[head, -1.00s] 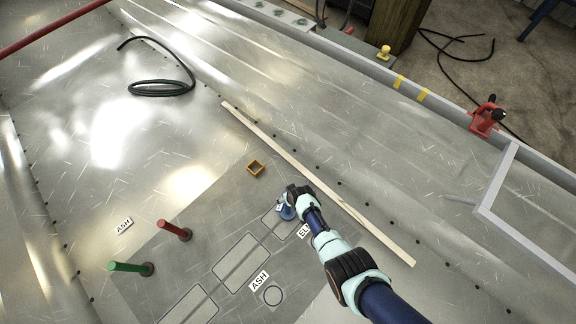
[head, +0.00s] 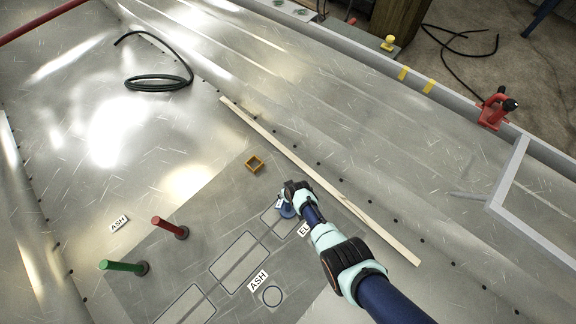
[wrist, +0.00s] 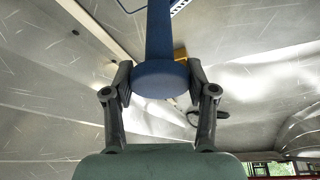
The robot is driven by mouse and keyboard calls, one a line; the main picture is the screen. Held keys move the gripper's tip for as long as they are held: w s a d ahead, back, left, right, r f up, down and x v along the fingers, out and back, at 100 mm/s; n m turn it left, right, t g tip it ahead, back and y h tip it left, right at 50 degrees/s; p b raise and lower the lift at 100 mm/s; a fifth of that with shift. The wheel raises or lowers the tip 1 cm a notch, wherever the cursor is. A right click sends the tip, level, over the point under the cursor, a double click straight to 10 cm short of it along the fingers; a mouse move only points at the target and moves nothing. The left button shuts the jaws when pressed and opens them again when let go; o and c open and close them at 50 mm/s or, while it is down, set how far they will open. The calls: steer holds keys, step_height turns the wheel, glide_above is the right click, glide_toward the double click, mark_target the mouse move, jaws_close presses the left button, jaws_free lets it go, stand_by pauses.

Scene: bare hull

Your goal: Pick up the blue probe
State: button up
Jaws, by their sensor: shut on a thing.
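The blue probe (head: 287,211) shows in the head view as a small blue disc under the end of my arm, over the grey mat near a marked rectangle. In the wrist view the blue probe (wrist: 160,80) has a round disc and a straight stem that runs to the top of the picture. My gripper (wrist: 160,88) has one finger on each side of the disc and is shut on it. In the head view my gripper (head: 286,200) partly hides the probe. I cannot tell whether the probe touches the mat.
A long pale strip (head: 330,190) runs diagonally to the right. A coiled black hose (head: 158,83) lies farther back. Open metal floor surrounds the mat (head: 190,255).

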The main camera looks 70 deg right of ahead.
jaws_close()
steer(key=shift+r, duration=0.1)
